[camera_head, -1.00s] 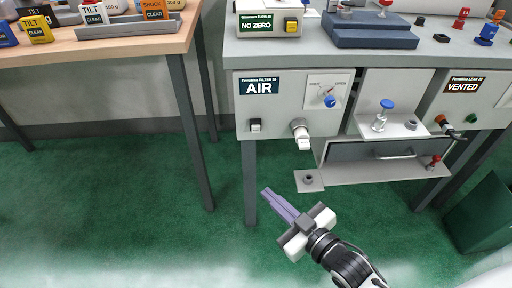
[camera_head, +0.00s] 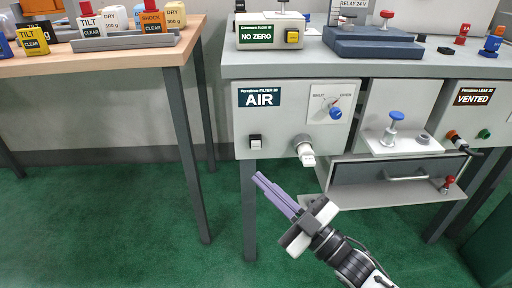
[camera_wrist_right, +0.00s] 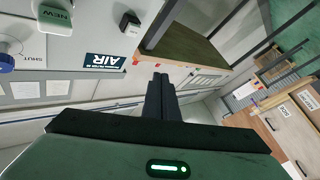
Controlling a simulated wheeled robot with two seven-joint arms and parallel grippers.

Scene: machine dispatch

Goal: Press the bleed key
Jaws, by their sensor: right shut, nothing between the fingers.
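The Ferrolino filter panel (camera_head: 290,128) has a dark AIR sign (camera_head: 259,96). Below the sign is a small black key (camera_head: 255,141) on a pale mount; no bleed label is readable. The black key also shows in the right wrist view (camera_wrist_right: 130,21), at the top, with the AIR sign below it. My right gripper (camera_head: 261,180) is shut and empty. Its long purple fingers point up-left, in the picture below the black key and apart from it. The fingers show dark in the right wrist view (camera_wrist_right: 160,85). My left gripper is out of view.
Right of the key are a white-tipped outlet (camera_head: 306,154) and a blue SHUT/OPEN knob (camera_head: 336,112). A shelf with a blue-topped valve (camera_head: 395,125) and a drawer (camera_head: 390,175) sit further right. A wooden table (camera_head: 120,60) stands left; green floor between is clear.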

